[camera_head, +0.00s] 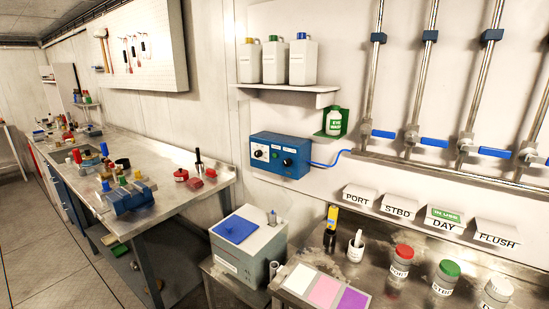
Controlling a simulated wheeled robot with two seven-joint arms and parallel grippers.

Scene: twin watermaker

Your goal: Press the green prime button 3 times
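Neither of my grippers is in view.
A steel bench (408,300) at lower right holds jars with red (403,252) and green (449,268) lids. A cluttered workbench (170,206) stands left, beside open floor (40,275).

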